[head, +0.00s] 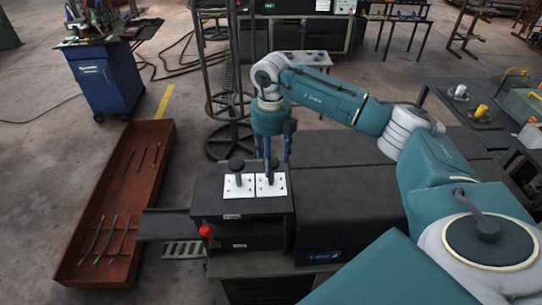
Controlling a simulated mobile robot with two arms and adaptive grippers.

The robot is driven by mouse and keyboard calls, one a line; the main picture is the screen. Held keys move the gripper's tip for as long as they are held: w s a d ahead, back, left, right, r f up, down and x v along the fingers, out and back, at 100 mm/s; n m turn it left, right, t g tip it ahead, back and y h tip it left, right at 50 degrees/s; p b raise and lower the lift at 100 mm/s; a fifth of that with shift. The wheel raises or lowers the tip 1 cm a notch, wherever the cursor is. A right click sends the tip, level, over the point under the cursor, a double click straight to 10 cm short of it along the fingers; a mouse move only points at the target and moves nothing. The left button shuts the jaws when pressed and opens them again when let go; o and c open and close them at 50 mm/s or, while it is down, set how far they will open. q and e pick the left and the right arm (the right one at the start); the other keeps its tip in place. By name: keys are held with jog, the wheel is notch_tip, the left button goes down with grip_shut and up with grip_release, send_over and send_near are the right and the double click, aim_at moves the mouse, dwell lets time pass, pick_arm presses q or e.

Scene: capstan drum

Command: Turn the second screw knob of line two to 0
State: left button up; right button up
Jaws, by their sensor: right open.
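Two dark screw knobs stand on white marked plates on top of a black box (215,206). The left knob (236,166) stands clear on its plate (239,187). The right knob is mostly hidden behind my right gripper; its plate (271,186) shows below. My right gripper (273,160) points down over the right plate, fingers apart around or just above the knob; I cannot tell whether they touch it. The plate markings, the line numbers and the knob settings are too small to read. My left gripper is not in view.
A rust-red tray (80,250) with thin rods lies on the floor at left. A blue cart (105,80) and a round-tiered rack (208,75) stand behind. Floor between tray and rack is clear.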

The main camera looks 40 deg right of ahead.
jog(key=c, duration=1.1)
